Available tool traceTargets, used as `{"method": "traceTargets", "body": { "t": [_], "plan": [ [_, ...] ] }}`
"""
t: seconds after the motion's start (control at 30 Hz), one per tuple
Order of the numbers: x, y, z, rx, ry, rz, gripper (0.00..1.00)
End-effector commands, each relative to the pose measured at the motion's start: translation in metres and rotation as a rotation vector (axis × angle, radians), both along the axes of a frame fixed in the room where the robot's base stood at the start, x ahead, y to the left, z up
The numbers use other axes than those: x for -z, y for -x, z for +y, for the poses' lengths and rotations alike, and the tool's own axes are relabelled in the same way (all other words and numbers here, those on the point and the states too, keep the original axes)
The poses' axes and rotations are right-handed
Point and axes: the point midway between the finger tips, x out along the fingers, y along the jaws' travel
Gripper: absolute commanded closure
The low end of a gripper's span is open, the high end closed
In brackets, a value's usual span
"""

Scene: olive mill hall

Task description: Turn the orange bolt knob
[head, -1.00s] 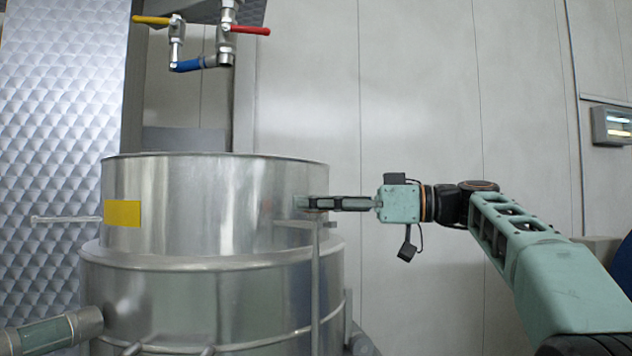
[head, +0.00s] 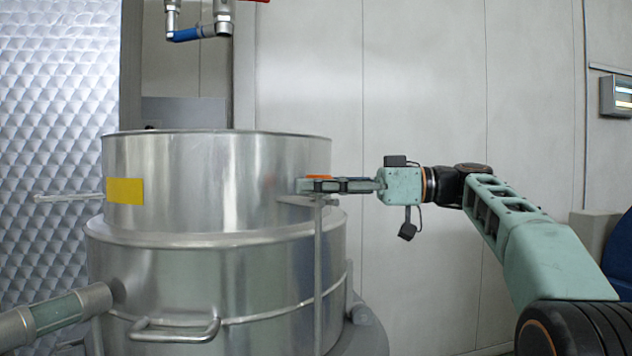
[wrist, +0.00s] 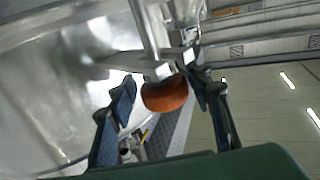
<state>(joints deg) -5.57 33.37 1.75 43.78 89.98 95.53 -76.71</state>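The orange bolt knob (wrist: 165,93) shows in the wrist view between my two fingers, at the end of a pale metal bracket. My gripper (wrist: 160,92) is open around it. The right finger is very close to the knob, perhaps touching; a small gap shows at the left finger. In the head view, my gripper (head: 303,185) points left at the right side of the steel tank (head: 215,190). A thin orange strip of the knob (head: 318,177) shows just above the fingers; the fingers hide the rest.
A thin upright rod (head: 318,260) stands below the fingers against the tank. A yellow label (head: 125,191) and a handle (head: 175,330) are on the tank. Pipes with a blue lever (head: 186,35) hang above.

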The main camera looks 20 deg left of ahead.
Motion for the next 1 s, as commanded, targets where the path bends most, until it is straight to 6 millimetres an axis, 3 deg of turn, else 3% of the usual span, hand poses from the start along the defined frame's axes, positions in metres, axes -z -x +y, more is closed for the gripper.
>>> {"method": "traceTargets", "body": {
  "t": [0.3, 0.43, 0.8, 1.0],
  "plan": [
    [-0.004, 0.001, -0.001, 0.002, -0.005, -0.005, 0.47],
    [-0.004, -0.002, -0.011, 0.004, -0.005, -0.005, 0.47],
    [-0.003, -0.019, -0.086, 0.005, -0.006, -0.006, 0.47],
    [-0.004, -0.023, -0.11, 0.003, -0.005, -0.006, 0.47]
  ]
}}
